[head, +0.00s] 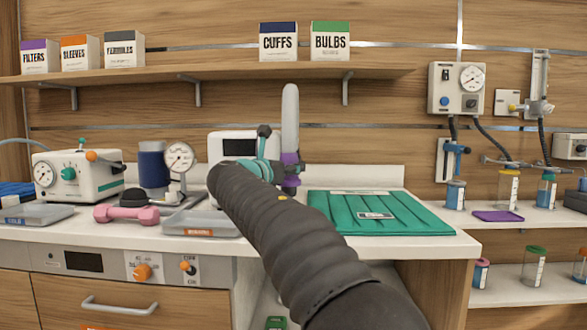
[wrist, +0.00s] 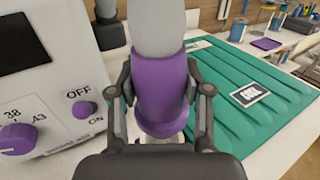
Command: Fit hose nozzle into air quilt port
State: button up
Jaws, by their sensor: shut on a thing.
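My gripper (wrist: 160,100) is shut on the purple collar (wrist: 160,80) of an upright pale grey tube, which I take to be the hose nozzle (wrist: 155,22). In the head view the nozzle (head: 290,115) stands upright above the counter, left of the quilt. The teal air quilt (head: 335,208) lies flat on the right part of the counter, with ribs and a white label. It also fills the right of the wrist view (wrist: 225,85). I cannot make out its port. The nozzle's lower end is hidden by my gripper.
A white unit (head: 232,146) with a dark screen stands behind my gripper. Left of it are a gauge (head: 179,158), a pink dumbbell (head: 126,214) and a clear tray (head: 203,222). A shelf (head: 215,73) with boxes hangs above. Bare counter (wrist: 140,155) lies around the quilt.

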aim_at(288, 191)
jog(key=shift+f, duration=0.1)
jog(key=shift+f+b, duration=0.7)
jog(key=shift+f, duration=0.3)
jog(key=shift+f+b, duration=1.25)
jog(key=shift+f, duration=0.7)
dwell(0.5)
jog(key=o, duration=1.2)
jog(key=shift+a, duration=0.1)
jog(key=v, duration=1.2)
